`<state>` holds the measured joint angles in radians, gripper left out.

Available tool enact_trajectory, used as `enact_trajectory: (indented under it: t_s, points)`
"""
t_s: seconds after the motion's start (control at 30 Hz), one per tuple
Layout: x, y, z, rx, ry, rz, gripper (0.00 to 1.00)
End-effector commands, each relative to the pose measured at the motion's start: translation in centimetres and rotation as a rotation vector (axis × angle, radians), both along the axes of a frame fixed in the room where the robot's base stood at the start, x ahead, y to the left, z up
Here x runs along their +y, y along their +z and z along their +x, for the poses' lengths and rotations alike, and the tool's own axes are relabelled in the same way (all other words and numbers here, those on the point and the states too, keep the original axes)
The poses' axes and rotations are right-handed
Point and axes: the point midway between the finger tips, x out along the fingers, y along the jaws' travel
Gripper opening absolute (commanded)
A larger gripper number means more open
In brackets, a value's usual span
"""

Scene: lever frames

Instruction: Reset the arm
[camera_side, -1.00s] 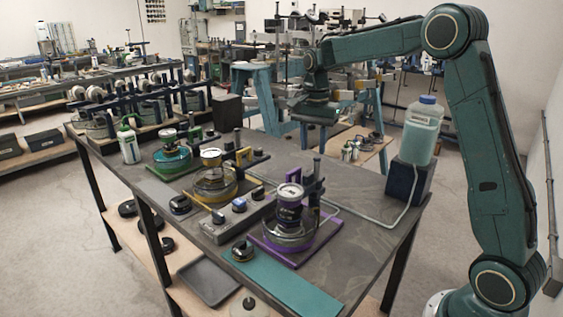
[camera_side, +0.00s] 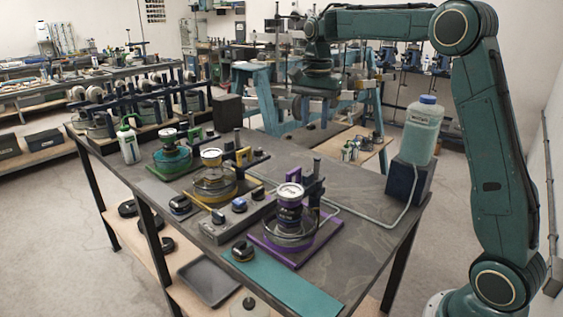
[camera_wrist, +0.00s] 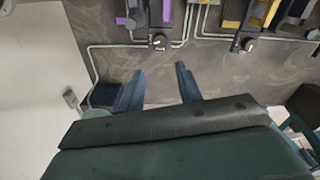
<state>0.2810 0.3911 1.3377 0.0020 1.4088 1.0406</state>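My gripper (camera_side: 313,108) hangs in the air above the far side of the workbench. In the wrist view my gripper (camera_wrist: 160,72) has its two blue fingers spread apart, with only the bench top between and beyond them. It touches nothing. On the bench stand three lever frames: a purple one (camera_side: 318,190) at the right, a yellow one (camera_side: 244,158) in the middle and a green one (camera_side: 172,157) at the left. Each holds a round glass dish with a dial-topped piece. Parts of the purple frame (camera_wrist: 166,12) and yellow frame (camera_wrist: 262,12) show in the wrist view.
A bottle of pale green liquid (camera_side: 422,132) stands on a dark block (camera_side: 408,182) at the bench's right, with a thin tube running from it. A grey control box (camera_side: 235,215) and a teal mat (camera_side: 285,285) lie at the front. The air around my gripper looks clear.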

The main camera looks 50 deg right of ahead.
Motion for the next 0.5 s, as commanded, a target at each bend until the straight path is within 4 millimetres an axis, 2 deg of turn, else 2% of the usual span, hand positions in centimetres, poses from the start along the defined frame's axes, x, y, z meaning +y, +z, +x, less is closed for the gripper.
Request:
enact_trajectory:
  t_s: [0.27, 0.5]
  points:
    - [1.6, 1.4, -1.9, -0.037, 0.098, -0.012, 0.35]
    - [4.4, 3.3, -5.9, -0.103, 0.291, -0.040, 0.35]
